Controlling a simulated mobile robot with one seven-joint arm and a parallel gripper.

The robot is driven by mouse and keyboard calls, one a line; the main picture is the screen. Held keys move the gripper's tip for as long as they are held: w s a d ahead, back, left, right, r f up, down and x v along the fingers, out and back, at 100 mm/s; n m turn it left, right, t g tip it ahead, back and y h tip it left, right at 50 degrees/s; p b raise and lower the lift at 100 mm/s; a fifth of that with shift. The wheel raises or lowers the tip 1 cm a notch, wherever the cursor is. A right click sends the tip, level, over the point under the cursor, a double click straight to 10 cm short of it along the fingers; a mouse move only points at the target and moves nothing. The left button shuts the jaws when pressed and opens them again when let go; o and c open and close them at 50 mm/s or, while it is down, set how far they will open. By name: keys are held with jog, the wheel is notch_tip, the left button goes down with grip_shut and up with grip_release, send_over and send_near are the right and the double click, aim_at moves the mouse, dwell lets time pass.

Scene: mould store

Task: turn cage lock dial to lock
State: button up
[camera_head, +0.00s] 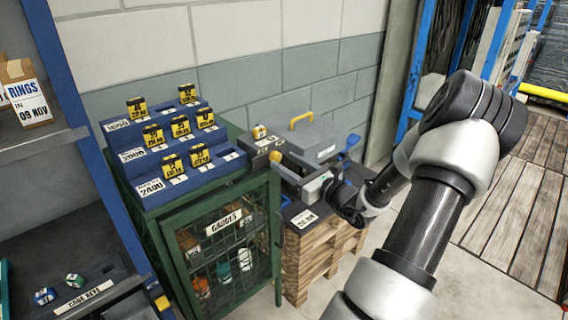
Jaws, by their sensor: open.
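The green gauge cage (158,222) stands left of centre in the head view, with a mesh door and a "GAUGES" sign (222,222). Its door is shut, and coloured items show dimly behind the mesh. I cannot make out the lock dial or its setting; it is too small or hidden at the door's right side. My gripper (317,188) is right of the cage, above the front of the wooden pallet stack, apart from the cage front. It is open, and I see nothing held in it. Its fingertips are hard to tell from the grey equipment behind.
Blue stepped racks (150,188) with yellow-black tags stand on the cage top. A grey machine with a yellow handle (302,119) sits on the pallet stack (305,264) behind my gripper. A shelf with a "CAGE KEYS" label (84,297) is at lower left. Floor at right is clear.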

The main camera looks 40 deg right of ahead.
jog(key=shift+w+a, duration=0.1)
jog(key=shift+w, duration=0.8)
jog(key=shift+c, duration=0.4)
grip_shut()
